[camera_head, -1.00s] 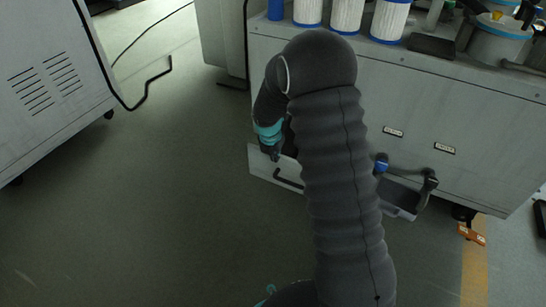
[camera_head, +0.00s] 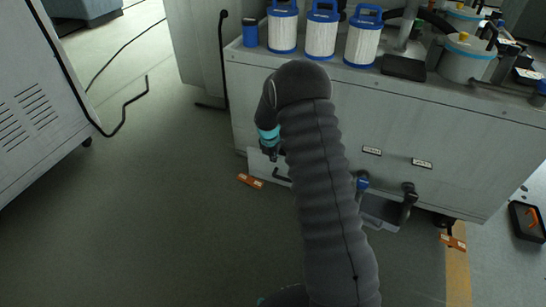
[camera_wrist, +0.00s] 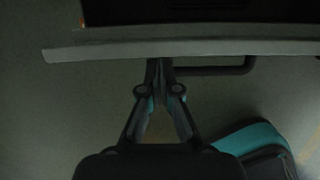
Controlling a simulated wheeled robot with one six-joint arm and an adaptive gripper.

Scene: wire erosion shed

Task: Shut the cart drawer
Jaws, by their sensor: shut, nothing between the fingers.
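The cart (camera_head: 415,130) is a pale cabinet behind my arm. Its drawer (camera_head: 262,167) sits low at the cart's left end, with a pale front and a dark bar handle (camera_head: 282,176). The drawer front seems to stand a little out from the cart, but my arm hides much of it. In the wrist view the drawer's front edge (camera_wrist: 210,48) runs across the top, with a dark area beyond it and the handle (camera_wrist: 215,71) below. My gripper (camera_head: 272,156) is shut and empty. In the wrist view its fingertips (camera_wrist: 159,64) meet the front left of the handle; contact looks likely.
Filter cartridges (camera_head: 321,32) and a pot (camera_head: 467,58) stand on the cart top. A grey bin (camera_head: 382,211) hangs low to the right of my arm. A grey cabinet (camera_head: 40,100) stands left; floor between is free.

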